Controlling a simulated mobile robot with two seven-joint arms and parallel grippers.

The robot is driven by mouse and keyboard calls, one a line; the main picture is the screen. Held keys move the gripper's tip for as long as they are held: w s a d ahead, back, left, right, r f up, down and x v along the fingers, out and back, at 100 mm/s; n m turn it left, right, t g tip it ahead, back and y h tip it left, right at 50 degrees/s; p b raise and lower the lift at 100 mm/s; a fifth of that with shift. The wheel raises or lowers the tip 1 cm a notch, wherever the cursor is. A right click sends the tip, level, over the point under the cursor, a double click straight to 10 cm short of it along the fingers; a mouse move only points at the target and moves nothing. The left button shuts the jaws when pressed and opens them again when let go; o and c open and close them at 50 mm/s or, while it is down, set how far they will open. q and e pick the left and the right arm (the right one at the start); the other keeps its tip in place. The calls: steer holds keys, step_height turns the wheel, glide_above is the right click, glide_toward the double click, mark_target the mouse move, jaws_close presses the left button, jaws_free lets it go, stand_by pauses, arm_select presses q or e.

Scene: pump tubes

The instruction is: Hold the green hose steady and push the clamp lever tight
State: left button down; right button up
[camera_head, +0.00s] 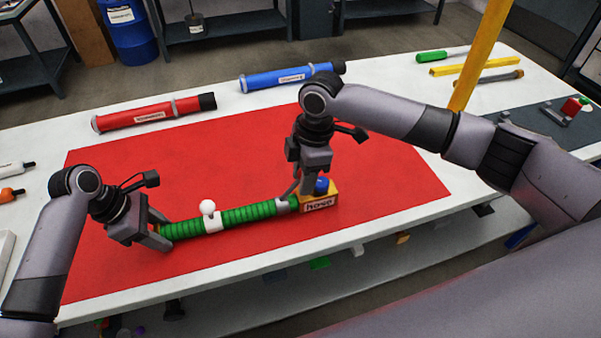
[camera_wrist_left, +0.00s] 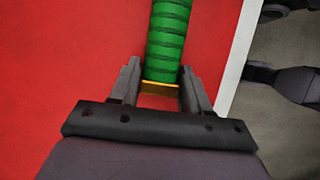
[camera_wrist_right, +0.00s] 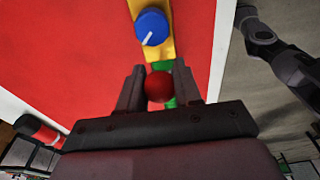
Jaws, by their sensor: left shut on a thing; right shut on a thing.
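The green hose (camera_head: 247,214) lies on the red mat, running from my left gripper to the yellow pump box (camera_head: 320,205) with a blue knob (camera_wrist_right: 152,27). A white piece with a white ball (camera_head: 207,207) sits around the hose's middle. My left gripper (camera_head: 160,234) is shut on the hose's left end; in the left wrist view the hose (camera_wrist_left: 167,40) and its brass end ring (camera_wrist_left: 160,85) show between the fingers. My right gripper (camera_head: 294,188) is shut on the red lever knob (camera_wrist_right: 158,87) beside the box. The rest of the clamp lever is hidden by the gripper.
The red mat (camera_head: 390,180) is mostly bare around the hose. A red tube (camera_head: 150,116) and a blue tube (camera_head: 285,79) lie along the table's far side. A yellow post (camera_head: 482,55) rises at the right. The table's near edge is close to the box.

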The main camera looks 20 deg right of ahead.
arm_select(q)
steer(key=shift+d+r, duration=0.1)
arm_select(e)
steer(key=shift+s+a+f, duration=0.1)
steer(key=shift+f, duration=0.35)
steer(key=shift+f+y, duration=0.2)
steer(key=shift+y, duration=0.2)
arm_select(q)
steer(key=shift+w, duration=0.1)
arm_select(e)
steer(key=shift+r, duration=0.15)
steer(key=shift+r, duration=0.55)
steer(key=o, duration=1.2)
steer(key=shift+c, duration=0.2)
steer(key=shift+o, duration=0.6)
steer(key=shift+d, duration=0.2)
